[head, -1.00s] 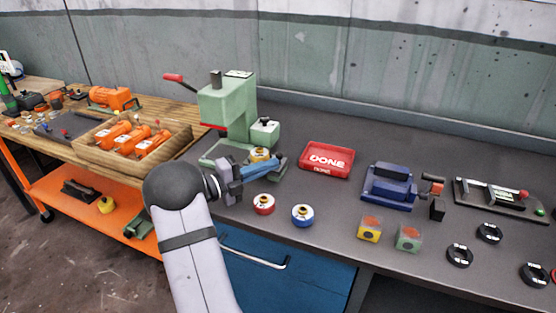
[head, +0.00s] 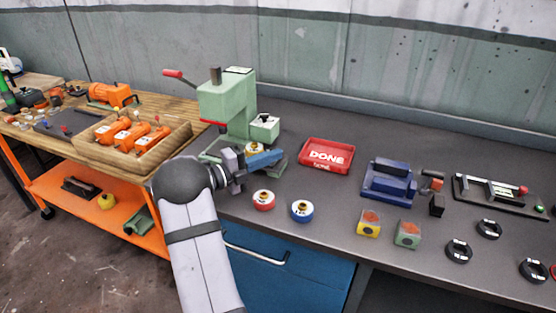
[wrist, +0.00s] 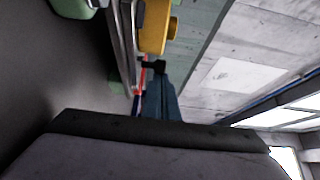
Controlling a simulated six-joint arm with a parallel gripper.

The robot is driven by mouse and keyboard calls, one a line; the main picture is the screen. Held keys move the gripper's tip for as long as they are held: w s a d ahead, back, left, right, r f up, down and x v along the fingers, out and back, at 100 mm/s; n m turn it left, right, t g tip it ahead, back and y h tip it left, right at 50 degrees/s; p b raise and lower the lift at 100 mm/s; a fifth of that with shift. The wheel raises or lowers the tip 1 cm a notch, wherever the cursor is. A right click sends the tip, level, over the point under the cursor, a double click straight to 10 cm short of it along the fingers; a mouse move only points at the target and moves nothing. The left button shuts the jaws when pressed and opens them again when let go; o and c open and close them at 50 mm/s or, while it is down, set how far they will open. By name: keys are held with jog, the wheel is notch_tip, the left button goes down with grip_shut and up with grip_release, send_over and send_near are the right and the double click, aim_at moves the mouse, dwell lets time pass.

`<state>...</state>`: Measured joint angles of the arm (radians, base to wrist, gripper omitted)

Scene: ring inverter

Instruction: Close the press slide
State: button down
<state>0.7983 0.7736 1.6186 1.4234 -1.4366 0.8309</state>
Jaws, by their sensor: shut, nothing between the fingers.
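The green press (head: 228,105) stands on the dark bench at the left, with a red-knobbed lever (head: 174,73) at its upper left. A yellow part with a brass top (head: 253,149) sits at the press's base, under the head; a yellow part (wrist: 155,27) also shows close up in the wrist view. My gripper (head: 272,157), with blue fingers, is at the front of the press base beside the yellow part. It is shut and holds nothing. In the wrist view the fingers (wrist: 158,95) point toward the yellow part. The slide itself is largely hidden behind my gripper.
A red ring part (head: 263,200) and a blue one (head: 302,210) stand just in front of my gripper. A red DONE tray (head: 326,156) lies to the right, then a blue fixture (head: 390,181). Bench between tray and press is clear.

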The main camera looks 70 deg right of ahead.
aim_at(251, 146)
jog(key=w+b, duration=0.2)
jog(key=w, duration=0.8)
jog(key=shift+f, duration=0.1)
jog(key=shift+w+b, duration=0.3)
jog(key=shift+w, duration=0.4)
jog(key=shift+w+a+r, duration=0.1)
jog(key=shift+r, duration=0.1)
jog(key=b+v, duration=0.2)
jog(key=v, duration=1.7)
jog(key=shift+a+f, duration=0.1)
jog(key=shift+a, duration=0.25)
